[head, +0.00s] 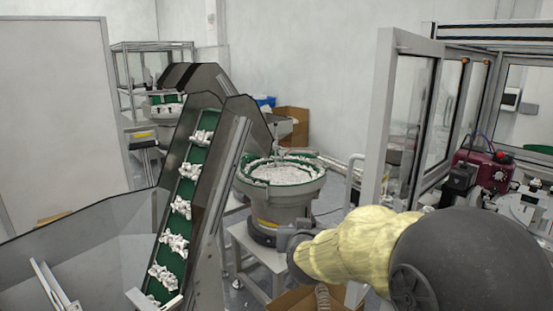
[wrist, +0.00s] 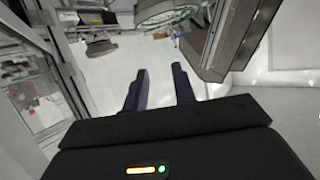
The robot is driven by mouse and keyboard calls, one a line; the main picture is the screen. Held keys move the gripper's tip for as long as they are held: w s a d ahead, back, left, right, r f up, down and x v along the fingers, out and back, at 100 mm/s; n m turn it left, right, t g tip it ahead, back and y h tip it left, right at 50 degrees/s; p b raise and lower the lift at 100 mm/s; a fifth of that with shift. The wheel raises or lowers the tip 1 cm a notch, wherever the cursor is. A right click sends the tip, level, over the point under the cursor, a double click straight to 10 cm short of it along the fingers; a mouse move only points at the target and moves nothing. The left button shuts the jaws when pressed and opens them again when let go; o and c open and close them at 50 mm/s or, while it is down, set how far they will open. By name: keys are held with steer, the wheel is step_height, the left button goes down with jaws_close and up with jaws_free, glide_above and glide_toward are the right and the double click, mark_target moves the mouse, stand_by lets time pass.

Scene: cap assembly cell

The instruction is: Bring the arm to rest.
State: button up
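My arm reaches in from the lower right of the head view, with a yellowish covered section and a dark rounded link. The gripper end is not clearly seen there. In the wrist view my gripper (wrist: 160,90) shows two dark fingers with a clear gap between them. Nothing is between the fingers, only pale floor behind. The fingers touch nothing that I can see.
A green inclined conveyor (head: 181,207) carries clumps of white parts at the left. A round feeder bowl (head: 279,194) with white parts stands in the middle. A framed glass enclosure (head: 408,110) stands at the right. A cardboard box (head: 292,125) sits behind the bowl.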

steer(key=s+d+f+g, duration=0.3)
steer(key=s+f, duration=0.3)
steer(key=s, duration=0.2)
steer(key=s+d+f+g+b, duration=0.1)
steer(key=s+d+f+g, duration=0.2)
steer(key=s+f, duration=0.3)
steer(key=s+d+f+g, duration=0.3)
steer(key=s+f+g, duration=0.2)
steer(key=s, duration=0.5)
steer(key=shift+s+d+f+n, duration=0.3)
steer(key=shift+s+f, duration=0.05)
steer(key=shift+f, duration=0.1)
